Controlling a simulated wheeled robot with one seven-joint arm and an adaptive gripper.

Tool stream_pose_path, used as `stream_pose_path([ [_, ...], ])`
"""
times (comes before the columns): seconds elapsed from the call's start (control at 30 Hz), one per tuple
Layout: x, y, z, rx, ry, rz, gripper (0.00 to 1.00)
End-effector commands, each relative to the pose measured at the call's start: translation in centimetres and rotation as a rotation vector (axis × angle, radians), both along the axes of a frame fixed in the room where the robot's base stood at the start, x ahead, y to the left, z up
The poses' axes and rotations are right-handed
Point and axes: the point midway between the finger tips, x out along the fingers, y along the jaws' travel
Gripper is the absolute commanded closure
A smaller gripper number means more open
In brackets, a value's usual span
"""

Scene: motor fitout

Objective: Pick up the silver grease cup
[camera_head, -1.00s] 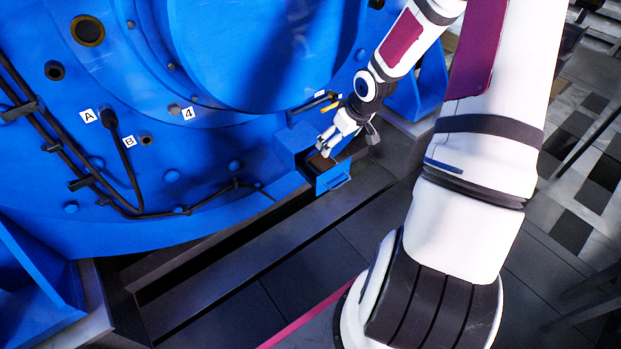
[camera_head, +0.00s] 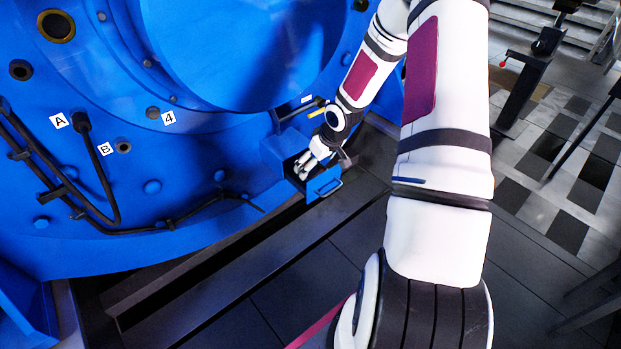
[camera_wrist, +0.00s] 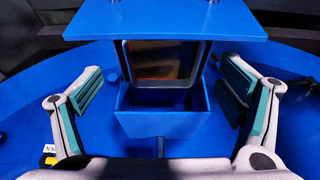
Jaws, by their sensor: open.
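I cannot make out the silver grease cup in either view. My gripper (camera_head: 303,165) is at the blue open box (camera_head: 325,187) low on the blue motor housing and hides most of its inside. In the wrist view my gripper (camera_wrist: 160,88) is open, its teal-padded fingers wide apart with nothing between the pads. Beyond and between them is the blue box (camera_wrist: 160,126), with an empty-looking front tray. Behind the tray is a dark, silver-framed opening (camera_wrist: 160,62) with an orange-brown patch inside.
A blue lid or plate (camera_wrist: 165,18) overhangs the opening. The blue motor housing (camera_head: 190,205) carries a black cable (camera_head: 97,165) and labels A, B and 4.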

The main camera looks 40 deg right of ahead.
Motion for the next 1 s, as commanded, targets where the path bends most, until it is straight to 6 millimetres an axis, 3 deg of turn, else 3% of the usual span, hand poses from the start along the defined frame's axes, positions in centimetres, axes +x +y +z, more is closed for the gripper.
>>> stream_pose_path([
  [0.23,1.3,0.4,-3.2,0.0,0.001,0.0,0.12],
  [0.5,1.6,0.4,-3.5,0.0,0.0,0.0,0.12],
  [0.53,1.6,0.4,-3.4,0.0,0.001,0.0,0.14],
  [0.7,1.5,0.4,-3.5,-0.001,0.002,-0.001,0.52],
  [0.77,1.5,0.3,-3.5,-0.001,0.003,-0.001,0.63],
  [1.0,1.3,0.4,-3.6,0.001,0.006,-0.002,0.63],
])
